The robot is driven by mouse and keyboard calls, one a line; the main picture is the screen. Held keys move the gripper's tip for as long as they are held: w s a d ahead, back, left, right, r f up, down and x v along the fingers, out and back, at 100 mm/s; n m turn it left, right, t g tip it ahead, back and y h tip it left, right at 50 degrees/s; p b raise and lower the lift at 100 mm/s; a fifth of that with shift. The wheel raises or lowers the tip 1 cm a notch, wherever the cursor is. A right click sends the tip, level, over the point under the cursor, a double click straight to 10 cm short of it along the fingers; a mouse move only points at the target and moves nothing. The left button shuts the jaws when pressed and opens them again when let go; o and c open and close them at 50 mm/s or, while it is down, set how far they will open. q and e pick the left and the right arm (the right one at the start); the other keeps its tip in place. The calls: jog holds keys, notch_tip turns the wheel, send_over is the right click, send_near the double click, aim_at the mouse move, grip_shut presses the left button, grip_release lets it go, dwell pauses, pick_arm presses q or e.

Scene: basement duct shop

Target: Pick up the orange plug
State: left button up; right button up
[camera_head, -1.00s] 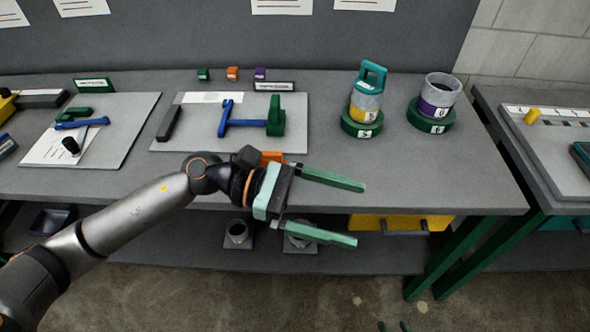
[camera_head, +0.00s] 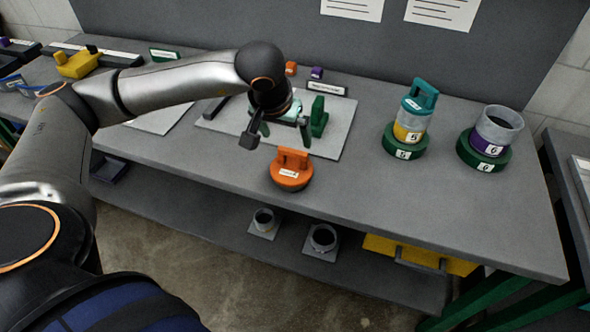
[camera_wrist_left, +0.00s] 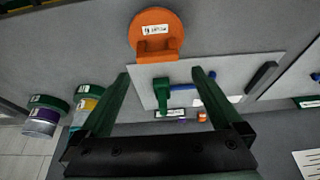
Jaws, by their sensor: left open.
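The orange plug (camera_head: 290,172) is a round disc with an upright handle and a white label. It sits on the grey bench top (camera_head: 370,190) near its front edge, in front of the grey board. My left gripper (camera_head: 278,128) is open and empty over the grey board, behind the plug in the head view. In the left wrist view the plug (camera_wrist_left: 156,36) shows beyond the open fingers (camera_wrist_left: 160,85), apart from them. My right gripper is not in view.
A blue tool and green block (camera_head: 318,117) are on the grey board (camera_head: 340,140). A teal-handled plug on a grey ring (camera_head: 412,105) and a purple-banded cylinder (camera_head: 496,130) stand in green bases to the right. The bench front right is clear.

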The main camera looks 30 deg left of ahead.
aim_at(291, 153)
pick_arm(q)
jog(key=x, duration=0.3)
jog(key=shift+d+f, duration=0.1)
jog(key=shift+f, duration=0.05)
jog(key=shift+s+d+p+x, duration=0.15)
jog(key=shift+p+x, duration=0.2)
jog(key=shift+x, duration=1)
jog(key=shift+s+d+p+x, duration=0.15)
jog(key=shift+p+x, duration=0.15)
jog(key=shift+x, duration=1.1)
grip_shut()
